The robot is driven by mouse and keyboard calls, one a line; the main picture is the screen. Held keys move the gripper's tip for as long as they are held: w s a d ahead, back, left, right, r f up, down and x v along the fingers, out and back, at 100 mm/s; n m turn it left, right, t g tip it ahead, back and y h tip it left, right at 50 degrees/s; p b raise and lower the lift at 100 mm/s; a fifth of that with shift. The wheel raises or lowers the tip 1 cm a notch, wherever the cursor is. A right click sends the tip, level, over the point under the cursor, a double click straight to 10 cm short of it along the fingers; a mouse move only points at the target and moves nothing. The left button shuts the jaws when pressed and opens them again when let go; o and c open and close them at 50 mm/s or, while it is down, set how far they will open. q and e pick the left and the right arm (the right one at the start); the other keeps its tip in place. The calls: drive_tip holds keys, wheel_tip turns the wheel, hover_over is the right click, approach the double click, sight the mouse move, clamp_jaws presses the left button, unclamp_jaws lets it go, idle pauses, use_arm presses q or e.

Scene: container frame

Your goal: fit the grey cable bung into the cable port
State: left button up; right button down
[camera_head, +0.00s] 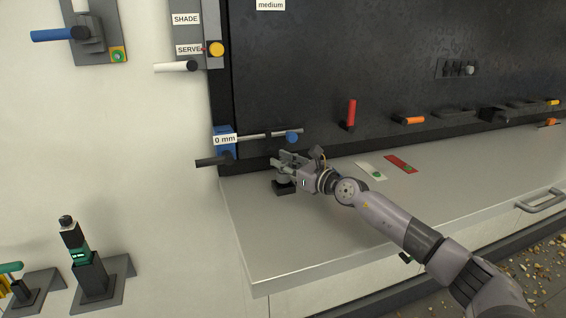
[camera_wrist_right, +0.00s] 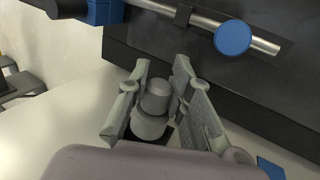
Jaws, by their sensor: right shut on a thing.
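My right gripper (camera_head: 279,171) is low over the pale worktop near its left back corner. It is shut on the grey cable bung (camera_wrist_right: 153,108), a stepped grey cylinder that stands between the two fingers in the wrist view. In the head view the bung is mostly hidden by the fingers. A small black block (camera_head: 284,188) sits on the worktop directly under the gripper; a dark edge of it shows beside the bung in the wrist view. Whether the bung still touches this block I cannot tell. I cannot make out the cable port for certain. My left gripper is not in view.
Behind the gripper, a rail with a blue knob (camera_head: 292,137) and a "0 mm" label (camera_head: 225,140) runs along the dark panel. A red upright handle (camera_head: 351,113) stands further right. White (camera_head: 369,170) and red (camera_head: 400,163) cards lie on the worktop, whose front is clear.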

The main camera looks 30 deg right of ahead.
sight(284, 173)
drive_tip(key=shift+f+b, duration=1.4)
drive_tip(key=shift+f, duration=0.15)
drive_tip(key=shift+f, duration=0.2)
idle(0.5)
drive_tip(key=c, duration=1.4)
unclamp_jaws()
drive_tip(key=shift+o, duration=0.2)
drive_tip(key=shift+r, duration=0.1)
drive_tip(key=shift+s, duration=0.15)
drive_tip(key=v, duration=1)
drive_tip(key=shift+v, duration=0.9)
